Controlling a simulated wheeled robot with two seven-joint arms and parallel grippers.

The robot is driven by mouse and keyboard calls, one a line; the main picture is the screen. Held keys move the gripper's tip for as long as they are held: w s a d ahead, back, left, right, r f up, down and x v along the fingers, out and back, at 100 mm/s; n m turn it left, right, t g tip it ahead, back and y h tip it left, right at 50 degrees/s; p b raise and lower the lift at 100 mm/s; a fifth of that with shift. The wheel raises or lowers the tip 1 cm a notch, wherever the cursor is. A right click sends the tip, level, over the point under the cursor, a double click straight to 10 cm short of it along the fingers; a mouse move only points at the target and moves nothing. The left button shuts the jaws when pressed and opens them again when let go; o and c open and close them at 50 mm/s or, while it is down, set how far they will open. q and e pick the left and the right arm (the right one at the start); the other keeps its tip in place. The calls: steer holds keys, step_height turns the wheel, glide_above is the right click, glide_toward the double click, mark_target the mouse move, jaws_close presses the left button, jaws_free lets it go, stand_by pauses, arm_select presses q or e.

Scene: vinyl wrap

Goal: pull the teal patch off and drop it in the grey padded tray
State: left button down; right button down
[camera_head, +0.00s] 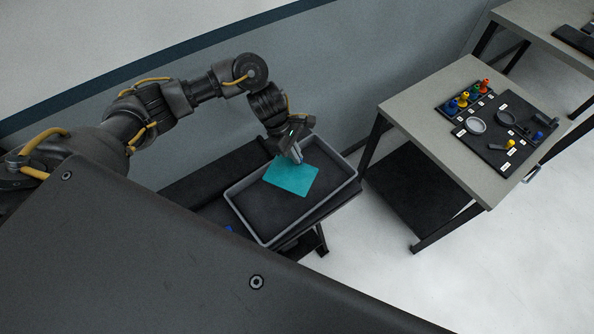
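The teal patch (290,178) is a flat four-sided sheet. It shows over the dark padded floor of the grey tray (262,240), toward the tray's far side. My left gripper (297,157) points down at the patch's upper edge, above the tray. Its fingertips meet or overlap that edge in the picture. The fingers are small here, and I cannot tell whether they are closed on the patch or whether the patch lies on the padding or hangs just above it. My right gripper is not in view.
The tray stands on a dark stand beside the grey wall (330,90). A table (400,110) to the right carries a dark board (492,160) with coloured pieces and a grey ring (476,126). Another table is at the upper right. White floor lies between.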

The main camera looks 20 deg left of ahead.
mark_target(288, 162)
arm_select(q)
steer(key=shift+a+n+t+p, duration=0.3)
steer(key=shift+a+n+p, duration=0.15)
steer(key=shift+a+n, duration=0.65)
steer(key=shift+a, duration=0.15)
steer(key=shift+w+f+b, duration=0.1)
steer(key=shift+f+b, duration=1.2)
steer(key=shift+f, duration=1.75)
steer(key=c, duration=1.6)
jaws_free()
steer(key=shift+o, duration=0.2)
steer(key=shift+r, duration=0.1)
steer(key=b+v, duration=0.1)
steer(key=v, duration=0.9)
steer(key=shift+a+r, duration=0.2)
steer(key=shift+r, duration=0.05)
